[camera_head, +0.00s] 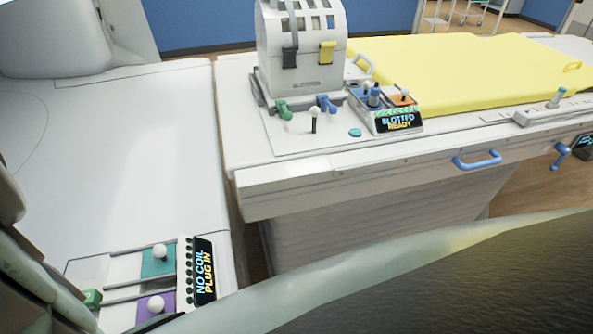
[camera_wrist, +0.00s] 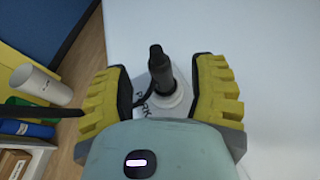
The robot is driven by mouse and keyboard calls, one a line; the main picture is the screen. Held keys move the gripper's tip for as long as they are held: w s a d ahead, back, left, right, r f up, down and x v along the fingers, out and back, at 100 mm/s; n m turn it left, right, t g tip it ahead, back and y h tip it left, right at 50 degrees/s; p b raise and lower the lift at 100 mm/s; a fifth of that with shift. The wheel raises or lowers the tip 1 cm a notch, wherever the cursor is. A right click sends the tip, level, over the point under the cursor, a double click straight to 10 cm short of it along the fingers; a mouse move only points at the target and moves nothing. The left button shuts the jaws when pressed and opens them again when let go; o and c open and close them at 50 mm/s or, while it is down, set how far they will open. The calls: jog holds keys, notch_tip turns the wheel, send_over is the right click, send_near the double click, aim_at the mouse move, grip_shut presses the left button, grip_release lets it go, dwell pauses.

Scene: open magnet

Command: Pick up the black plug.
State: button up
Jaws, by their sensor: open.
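Letters reading roughly "PARK" are printed beside the socket. A dark cable seems to run from the plug toward the lower left. My gripper (camera_wrist: 162,80) is open, with one yellow-padded finger on each side of the plug. Gaps show between the plug and both fingers, so neither finger appears to touch it. I cannot make out the plug or my gripper in the head view.
In the head view, a white coil housing (camera_head: 300,40) and a small control box (camera_head: 398,120) stand on a white table with a yellow mat (camera_head: 460,65). A panel reading "NO COIL PLUG IN" (camera_head: 204,270) is at lower left. A white cylinder (camera_wrist: 35,83) shows in the wrist view.

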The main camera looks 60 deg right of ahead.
jog(key=shift+b+x, duration=0.35)
jog(key=shift+x, duration=1)
grip_shut()
